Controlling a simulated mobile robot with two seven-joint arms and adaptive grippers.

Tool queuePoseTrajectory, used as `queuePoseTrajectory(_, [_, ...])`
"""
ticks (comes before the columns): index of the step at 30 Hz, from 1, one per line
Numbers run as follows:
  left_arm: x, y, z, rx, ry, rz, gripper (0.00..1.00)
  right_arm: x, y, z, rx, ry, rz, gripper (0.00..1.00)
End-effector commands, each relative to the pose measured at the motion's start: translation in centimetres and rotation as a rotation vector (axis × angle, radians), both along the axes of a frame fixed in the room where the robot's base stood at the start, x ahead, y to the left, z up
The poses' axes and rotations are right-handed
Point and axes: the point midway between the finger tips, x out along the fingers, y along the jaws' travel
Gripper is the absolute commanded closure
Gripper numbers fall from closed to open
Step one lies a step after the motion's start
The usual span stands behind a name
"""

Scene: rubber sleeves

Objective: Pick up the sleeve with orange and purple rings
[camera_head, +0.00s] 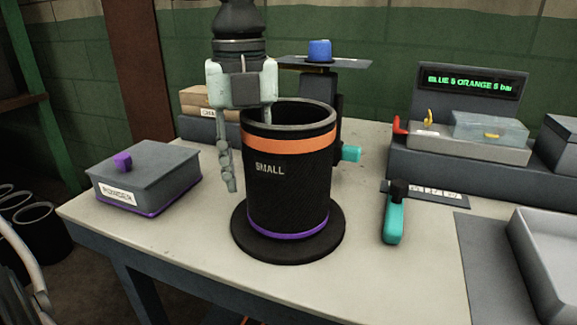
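The black sleeve (290,190) marked "SMALL" stands upright on a round black base (255,246) on the table. It has an orange ring near the top and a purple ring near the bottom. My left gripper (249,150) points down at the left side of its rim. One finger hangs outside the wall, with a narrow gap showing beside it. The other finger goes into the sleeve's opening, and its tip is hidden inside. The fingers are apart, with the wall between them. My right gripper is not in view.
A grey lidded box (145,178) with a purple knob sits at left. A stand with a blue piece (319,50) is behind the sleeve. A turquoise-handled tool (394,220), a display unit (470,85) and a pale tray (540,255) are at right. Bare table (410,280) lies in front.

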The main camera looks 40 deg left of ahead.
Motion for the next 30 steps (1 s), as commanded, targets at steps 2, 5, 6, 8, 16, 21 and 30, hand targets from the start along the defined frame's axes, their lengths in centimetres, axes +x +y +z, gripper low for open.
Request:
queuePoseTrajectory(2, [-0.08,-0.03,-0.71,-0.001,0.002,-0.001,0.69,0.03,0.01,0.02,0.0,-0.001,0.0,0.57])
queuePoseTrajectory(5, [-0.04,-0.02,-0.92,-0.001,0.001,-0.001,0.69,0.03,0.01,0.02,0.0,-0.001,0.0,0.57])
queuePoseTrajectory(6, [-0.04,-0.02,-0.91,-0.001,-0.001,-0.001,0.69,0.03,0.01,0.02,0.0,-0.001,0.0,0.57])
queuePoseTrajectory(8, [-0.03,-0.02,-0.89,-0.001,-0.001,-0.001,0.69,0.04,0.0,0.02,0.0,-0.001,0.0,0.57])
queuePoseTrajectory(16, [-0.02,-0.01,-0.86,-0.001,-0.001,-0.001,0.95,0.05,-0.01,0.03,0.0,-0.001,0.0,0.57])
queuePoseTrajectory(21, [-0.01,-0.01,-0.84,-0.001,-0.001,-0.001,1.0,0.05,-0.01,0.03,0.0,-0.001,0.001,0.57])
queuePoseTrajectory(30, [0.07,-0.04,-0.7,-0.001,-0.004,-0.001,1.0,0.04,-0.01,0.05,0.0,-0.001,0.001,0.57])
